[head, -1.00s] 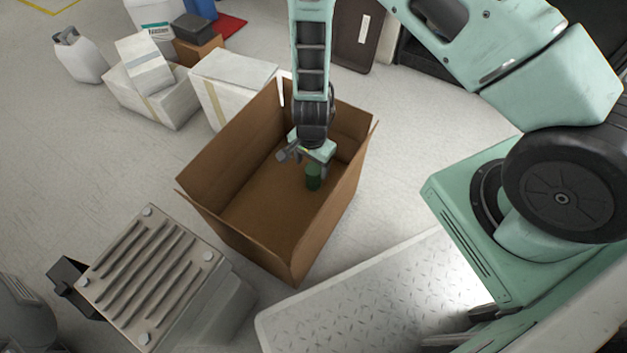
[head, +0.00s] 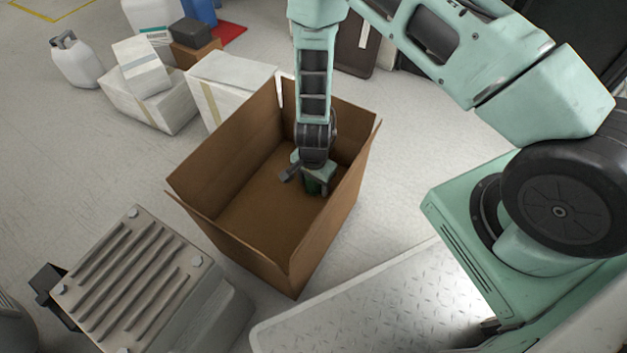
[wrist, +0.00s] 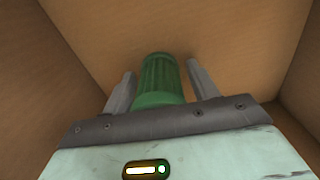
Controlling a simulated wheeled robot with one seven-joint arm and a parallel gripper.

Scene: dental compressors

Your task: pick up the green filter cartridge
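The green filter cartridge (wrist: 159,80) stands inside the open cardboard box (head: 225,238), near its right wall. In the wrist view it is ribbed and lies between the two fingers of my gripper (wrist: 160,84), with a small gap showing on each side near the fingertips. My gripper (head: 312,190) is down inside the box, open around the cartridge. In the head view the gripper hides most of the cartridge, and only a dark green part (head: 314,186) shows beneath it.
A ribbed grey machine (head: 135,278) stands at the lower left. White cartons (head: 228,80) and a white jug (head: 76,62) stand behind. A metal tread plate (head: 370,300) is in front.

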